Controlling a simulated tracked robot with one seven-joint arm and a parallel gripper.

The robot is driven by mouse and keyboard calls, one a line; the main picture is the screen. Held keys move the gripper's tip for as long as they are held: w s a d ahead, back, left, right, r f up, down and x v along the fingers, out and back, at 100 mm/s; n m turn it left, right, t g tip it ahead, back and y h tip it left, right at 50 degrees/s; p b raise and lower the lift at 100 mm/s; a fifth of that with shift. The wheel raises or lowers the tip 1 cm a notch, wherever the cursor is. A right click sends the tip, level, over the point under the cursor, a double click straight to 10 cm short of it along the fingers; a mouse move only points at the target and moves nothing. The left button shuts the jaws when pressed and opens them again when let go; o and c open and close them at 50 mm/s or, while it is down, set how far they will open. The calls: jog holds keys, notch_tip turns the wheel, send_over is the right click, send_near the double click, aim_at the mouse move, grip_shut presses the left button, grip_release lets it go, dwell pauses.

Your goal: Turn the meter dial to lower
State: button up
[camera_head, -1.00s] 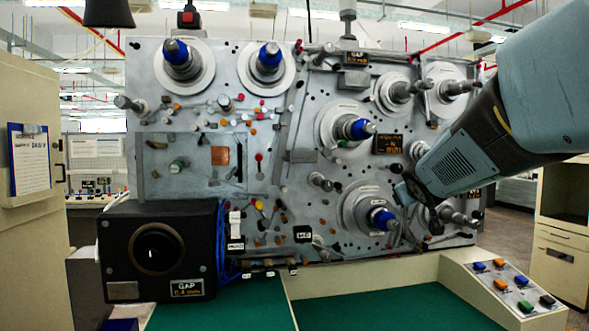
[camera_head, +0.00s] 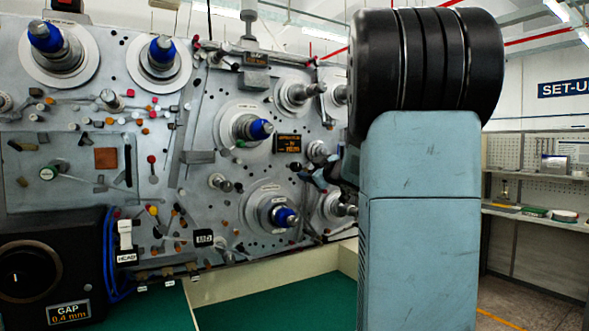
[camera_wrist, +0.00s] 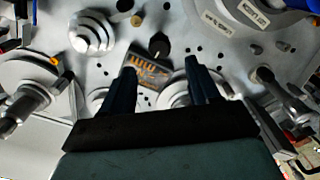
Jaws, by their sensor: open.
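A small black knob (camera_wrist: 159,45) sits on the grey panel beside a dark plate with orange text (camera_wrist: 150,72). I cannot tell the distance or any contact. In the head view my gripper (camera_head: 320,173) is small and partly hidden by my arm. The text is too blurred to read fully.
A black box with a large round dial (camera_head: 25,272) and a "GAP 0.4 mm" label stands at lower left. Blue-tipped spindles (camera_head: 250,128) and several pegs stick out around the knob. A green worktop (camera_head: 290,305) lies below. Shelves (camera_head: 535,205) stand at right.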

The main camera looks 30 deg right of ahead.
aim_at(298, 168)
jog(key=w, duration=1)
jog(key=shift+a, duration=0.2)
jog(key=shift+c, duration=0.4)
jog(key=c, duration=0.9)
jog(key=shift+s+d, duration=0.1)
jog(key=shift+d, duration=0.05)
jog(key=shift+c, duration=0.3)
